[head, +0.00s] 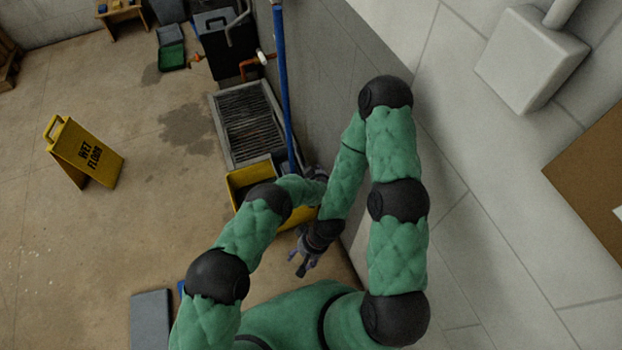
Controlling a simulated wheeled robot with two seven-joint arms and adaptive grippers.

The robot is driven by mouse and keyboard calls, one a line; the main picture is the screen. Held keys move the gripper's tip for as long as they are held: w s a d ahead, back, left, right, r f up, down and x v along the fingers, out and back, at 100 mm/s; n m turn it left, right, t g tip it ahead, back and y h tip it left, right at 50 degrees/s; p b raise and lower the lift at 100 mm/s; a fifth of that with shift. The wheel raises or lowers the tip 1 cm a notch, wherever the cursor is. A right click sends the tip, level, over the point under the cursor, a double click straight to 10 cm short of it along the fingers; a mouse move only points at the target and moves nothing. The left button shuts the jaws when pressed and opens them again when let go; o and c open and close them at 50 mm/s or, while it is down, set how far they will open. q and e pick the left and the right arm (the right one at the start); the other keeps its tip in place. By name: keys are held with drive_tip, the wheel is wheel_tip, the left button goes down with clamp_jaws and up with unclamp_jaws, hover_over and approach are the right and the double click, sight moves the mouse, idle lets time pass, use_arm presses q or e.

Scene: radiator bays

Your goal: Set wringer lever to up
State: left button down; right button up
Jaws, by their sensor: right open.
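A yellow mop bucket (238,188) stands against the wall, below the floor grate. My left forearm covers much of it. A blue pole (283,90) rises beside it. I cannot make out the wringer lever; it may be hidden behind my arms. My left gripper (318,174) is at the bucket's right side near the wall, small and partly hidden, so its jaws cannot be read. My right gripper (301,268) is open and empty, just below the bucket in the picture, with its fingers pointing down-left. It appears apart from the bucket.
A yellow wet floor sign (86,152) stands on the open floor at left. A metal-framed grate (248,125) lies beyond the bucket. A dark box (224,45) and green tray (172,56) are farther back. A grey wall (335,90) bounds the right. A grey slab (151,318) lies bottom left.

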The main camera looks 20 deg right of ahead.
use_arm(q)
drive_tip(key=shift+s+d+f, duration=0.1)
drive_tip(key=shift+d+f, duration=0.1)
drive_tip(key=shift+d, duration=0.1)
idle(0.4)
drive_tip(key=c, duration=0.6)
unclamp_jaws()
drive_tip(key=shift+c, duration=0.2)
drive_tip(key=shift+r, duration=0.1)
drive_tip(key=shift+d+r, duration=0.1)
drive_tip(key=shift+r, duration=0.25)
wheel_tip(320, 180, up, 9)
drive_tip(key=shift+r, duration=0.15)
